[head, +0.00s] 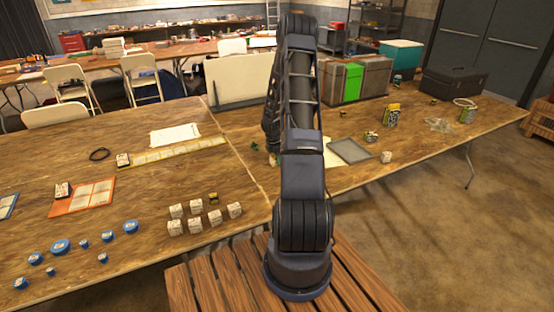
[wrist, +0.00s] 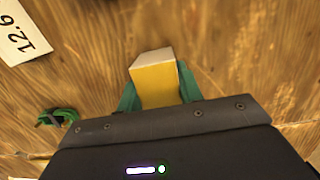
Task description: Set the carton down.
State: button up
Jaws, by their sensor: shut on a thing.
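The carton (wrist: 158,88) is a small box with a yellow side and a pale white-grey end. My gripper (wrist: 158,82) is shut on it, with a green finger on each side. Bare wooden tabletop (wrist: 245,65) lies beyond the carton in the wrist view. I cannot tell whether the carton touches the table or is held above it. In the head view my arm reaches out over the long wooden table (head: 225,170) and hides the carton and most of my gripper.
In the wrist view, a white card marked 12.6 (wrist: 22,35) and a green cable coil (wrist: 57,117) lie to the left. In the head view, a grey tray (head: 350,151) is right of my arm, and several pale cubes (head: 195,227) stand at front left.

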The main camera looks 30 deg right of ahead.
jog(key=shift+f, duration=0.1)
jog(key=o, duration=1)
